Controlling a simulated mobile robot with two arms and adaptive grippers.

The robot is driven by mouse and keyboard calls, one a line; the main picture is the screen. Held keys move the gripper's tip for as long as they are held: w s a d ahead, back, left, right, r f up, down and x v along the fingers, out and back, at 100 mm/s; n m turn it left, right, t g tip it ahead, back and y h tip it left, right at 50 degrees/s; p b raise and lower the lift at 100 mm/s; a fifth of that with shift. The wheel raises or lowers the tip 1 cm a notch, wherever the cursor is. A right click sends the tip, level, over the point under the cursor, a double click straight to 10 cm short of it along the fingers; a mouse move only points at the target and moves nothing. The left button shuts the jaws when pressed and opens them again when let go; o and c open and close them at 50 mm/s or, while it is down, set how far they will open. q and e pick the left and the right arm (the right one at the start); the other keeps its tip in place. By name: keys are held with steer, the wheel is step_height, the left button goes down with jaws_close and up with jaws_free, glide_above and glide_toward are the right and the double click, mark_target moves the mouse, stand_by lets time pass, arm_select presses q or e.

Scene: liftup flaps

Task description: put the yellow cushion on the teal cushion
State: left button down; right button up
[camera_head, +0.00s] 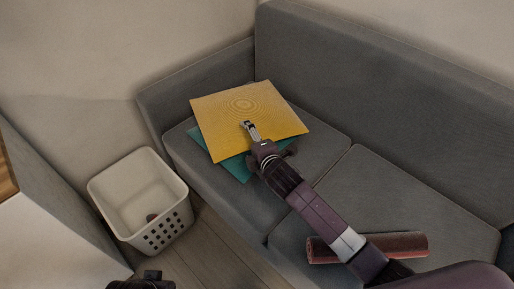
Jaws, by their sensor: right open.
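The yellow cushion (222,112) is a flat square with a ring pattern, at the left end of the grey sofa. It lies over the teal cushion (234,168), turned against it and covering most of it. Teal shows along the near and left edges and a little at the right. My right gripper (246,125) is open, its fingertips over the middle of the yellow cushion; I cannot tell whether they touch it. A dark part, which seems to be of my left gripper (148,281), shows at the bottom edge; its fingers are not clear.
The grey sofa (385,90) has a backrest behind and an armrest at left. A red rolled item (405,244) lies on the right seat, partly behind my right arm. A white basket (112,187) with a small brown thing inside stands on the floor at left.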

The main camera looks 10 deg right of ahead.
arm_select(q)
step_height(320, 180, down, 9)
steer(key=s+p, duration=0.1)
steer(key=p, duration=0.1)
steer(key=shift+g, duration=0.3)
arm_select(e)
steer(key=v, duration=1)
steer(key=shift+s, duration=0.15)
arm_select(q)
steer(key=shift+s, duration=0.1)
